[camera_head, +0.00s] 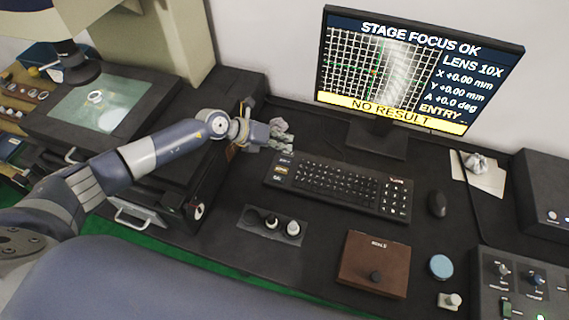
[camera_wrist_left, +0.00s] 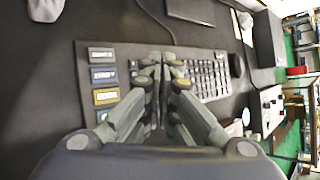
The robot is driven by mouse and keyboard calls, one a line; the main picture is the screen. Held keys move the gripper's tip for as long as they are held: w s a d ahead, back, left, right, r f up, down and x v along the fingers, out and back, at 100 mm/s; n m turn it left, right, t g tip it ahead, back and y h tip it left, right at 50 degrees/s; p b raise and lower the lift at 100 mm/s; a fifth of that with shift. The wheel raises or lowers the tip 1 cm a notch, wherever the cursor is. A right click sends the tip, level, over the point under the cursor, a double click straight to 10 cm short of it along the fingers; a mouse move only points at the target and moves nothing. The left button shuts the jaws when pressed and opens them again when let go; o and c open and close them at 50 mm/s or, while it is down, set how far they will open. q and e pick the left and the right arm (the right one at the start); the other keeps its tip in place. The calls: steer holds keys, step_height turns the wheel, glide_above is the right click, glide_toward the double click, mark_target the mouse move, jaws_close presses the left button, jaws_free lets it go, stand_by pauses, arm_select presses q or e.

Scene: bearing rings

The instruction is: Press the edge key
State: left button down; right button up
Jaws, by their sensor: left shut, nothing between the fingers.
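The black keyboard (camera_head: 338,185) lies on the dark bench below the monitor. At its left end is a column of larger labelled keys (camera_head: 281,169), one of them yellow (camera_head: 280,170). In the left wrist view these keys, with the yellow one (camera_wrist_left: 106,96), lie left of the fingertips. Their labels are too blurred to tell which is the edge key. My left gripper (camera_head: 282,136) is shut and empty by the keyboard's upper left corner. In the left wrist view its fingertips (camera_wrist_left: 162,70) are together over the keyboard; contact cannot be told. My right gripper is not in view.
The monitor (camera_head: 417,70) reads "STAGE FOCUS OK" and "NO RESULT". A lit microscope stage (camera_head: 95,104) stands left. A mouse (camera_head: 437,204), brown box (camera_head: 375,264), blue disc (camera_head: 441,267) and small tray of weights (camera_head: 273,232) lie around the keyboard.

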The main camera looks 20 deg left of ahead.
arm_select(q)
steer(key=shift+a+f+m+y, duration=0.25)
steer(key=shift+a+m+y, duration=0.05)
steer(key=shift+a, duration=0.5)
steer(key=shift+f, duration=0.15)
steer(key=b, duration=0.8)
glide_above(280, 167)
step_height(280, 167, down, 8)
steer(key=shift+s+r, duration=0.1)
steer(key=shift+r, duration=0.05)
steer(key=shift+f, duration=0.4)
